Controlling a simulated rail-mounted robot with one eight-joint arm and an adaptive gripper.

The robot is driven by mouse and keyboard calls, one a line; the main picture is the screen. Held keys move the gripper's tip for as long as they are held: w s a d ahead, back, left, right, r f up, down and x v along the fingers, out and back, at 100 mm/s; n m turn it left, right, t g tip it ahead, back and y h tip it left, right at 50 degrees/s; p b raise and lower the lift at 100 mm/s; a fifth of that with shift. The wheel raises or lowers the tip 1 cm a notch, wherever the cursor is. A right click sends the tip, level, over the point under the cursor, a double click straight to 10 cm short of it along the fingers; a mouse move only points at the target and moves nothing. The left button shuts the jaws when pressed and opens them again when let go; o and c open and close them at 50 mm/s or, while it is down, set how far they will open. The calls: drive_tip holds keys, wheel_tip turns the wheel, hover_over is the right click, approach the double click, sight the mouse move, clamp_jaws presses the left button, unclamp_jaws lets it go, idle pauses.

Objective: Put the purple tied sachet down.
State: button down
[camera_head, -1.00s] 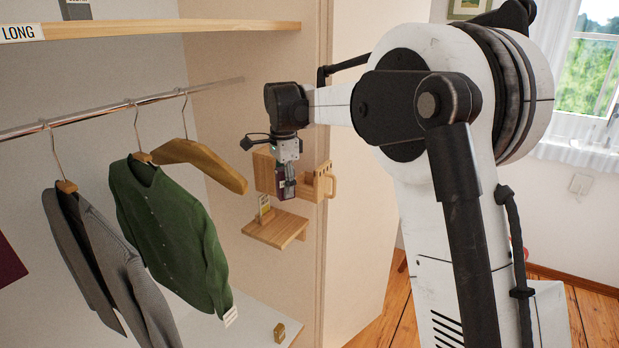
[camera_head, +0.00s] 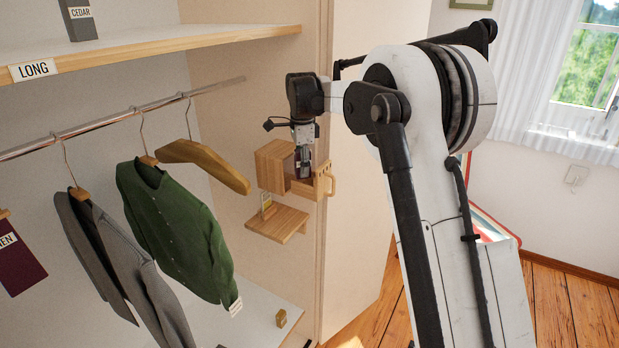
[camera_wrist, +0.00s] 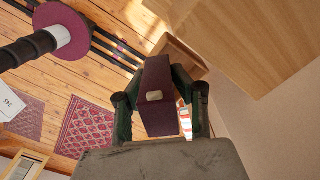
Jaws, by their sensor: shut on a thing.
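My gripper (camera_head: 303,164) is shut on the purple sachet (camera_wrist: 157,85), a dark block-like thing with a small pale label. The wrist view shows it between both fingers; I cannot make out its tie. The holder is on the closet's right side wall, beside a wooden box (camera_head: 274,166).
A green cardigan (camera_head: 178,230), grey jacket (camera_head: 118,260) and bare hanger (camera_head: 205,162) hang from the rail at left. A plank shelf (camera_head: 160,45) runs above. The closet floor is mostly clear.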

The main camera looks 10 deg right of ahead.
drive_tip(key=shift+w+d+f, duration=0.4)
drive_tip(key=shift+d+f, duration=0.05)
drive_tip(key=shift+d, duration=0.15)
drive_tip(key=shift+w+d+f, duration=0.35)
drive_tip(key=shift+d+f, duration=0.05)
drive_tip(key=shift+d, duration=0.2)
drive_tip(key=shift+f+p, duration=0.8)
drive_tip(key=shift+f, duration=1.25)
drive_tip(key=shift+f, duration=0.15)
drive_tip(key=c, duration=1.8)
unclamp_jaws()
drive_tip(key=shift+o, duration=0.4)
